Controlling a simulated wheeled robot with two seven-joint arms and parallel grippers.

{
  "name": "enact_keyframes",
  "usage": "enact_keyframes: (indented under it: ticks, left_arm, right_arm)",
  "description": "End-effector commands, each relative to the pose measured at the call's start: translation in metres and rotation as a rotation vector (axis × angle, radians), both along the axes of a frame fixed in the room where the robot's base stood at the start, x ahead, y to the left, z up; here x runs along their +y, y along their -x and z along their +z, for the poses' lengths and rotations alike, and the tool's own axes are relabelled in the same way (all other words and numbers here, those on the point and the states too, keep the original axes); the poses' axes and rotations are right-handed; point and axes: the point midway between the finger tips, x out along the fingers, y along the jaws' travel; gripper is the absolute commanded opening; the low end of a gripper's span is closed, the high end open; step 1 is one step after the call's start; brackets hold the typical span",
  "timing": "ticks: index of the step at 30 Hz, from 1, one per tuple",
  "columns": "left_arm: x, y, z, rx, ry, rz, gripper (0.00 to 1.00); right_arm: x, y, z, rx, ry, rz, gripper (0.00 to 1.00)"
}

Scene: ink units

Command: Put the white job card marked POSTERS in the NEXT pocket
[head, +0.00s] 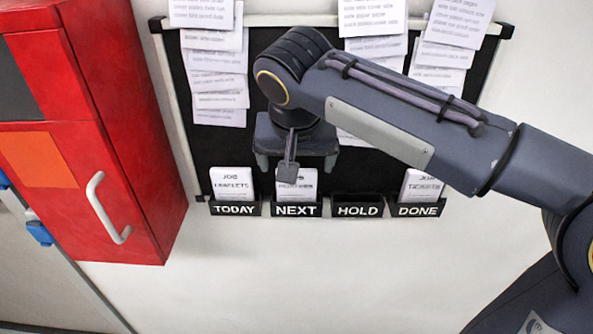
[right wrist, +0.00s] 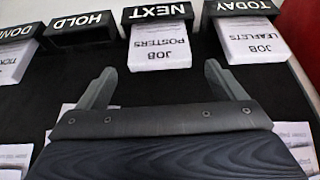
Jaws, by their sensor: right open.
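The white job card marked POSTERS stands in the NEXT pocket (head: 297,210), its lower end inside the pocket. In the head view the card (head: 297,190) is partly covered by my right gripper. The right wrist view, upside down, shows the POSTERS card (right wrist: 158,50) and the NEXT pocket (right wrist: 157,11) clearly. My right gripper (head: 296,163) is open and empty, just above the card. In the right wrist view its fingers (right wrist: 158,72) are spread to either side of the card, apart from it. My left gripper is not in view.
The TODAY pocket (head: 234,209) holds a LEAFLETS card (head: 232,184). The HOLD pocket (head: 357,210) looks empty. The DONE pocket (head: 417,210) holds a TICKETS card (head: 421,186). Paper sheets hang on the black board above. A red cabinet (head: 125,190) with a handle stands at left.

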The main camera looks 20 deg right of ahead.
Motion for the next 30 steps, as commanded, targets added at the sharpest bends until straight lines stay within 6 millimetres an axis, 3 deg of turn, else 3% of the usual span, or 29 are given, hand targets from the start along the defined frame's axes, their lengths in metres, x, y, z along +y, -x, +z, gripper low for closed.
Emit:
enact_keyframes:
  ticks: [3,9,18,20,23,27,30]
  left_arm:
    - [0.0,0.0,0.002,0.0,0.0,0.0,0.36]
    - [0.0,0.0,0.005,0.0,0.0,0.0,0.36]
    - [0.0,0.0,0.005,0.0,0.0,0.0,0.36]
    - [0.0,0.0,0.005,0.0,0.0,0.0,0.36]
    - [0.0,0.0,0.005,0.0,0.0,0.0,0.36]
    - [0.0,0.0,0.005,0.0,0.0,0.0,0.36]
    - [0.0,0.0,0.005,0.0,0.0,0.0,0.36]
  right_arm:
    - [0.004,0.01,0.025,-0.003,-0.002,0.001,0.9]
    - [0.007,0.022,0.051,0.0,-0.001,0.0,0.9]
    - [0.0,0.028,0.055,0.006,-0.005,0.008,0.9]
    - [-0.012,0.034,0.046,0.018,-0.016,0.029,0.9]
    - [-0.044,0.055,0.016,0.048,-0.057,0.088,0.9]
    - [-0.082,0.106,-0.047,0.058,-0.169,0.179,0.9]
    - [-0.092,0.144,-0.091,0.026,-0.255,0.21,0.9]
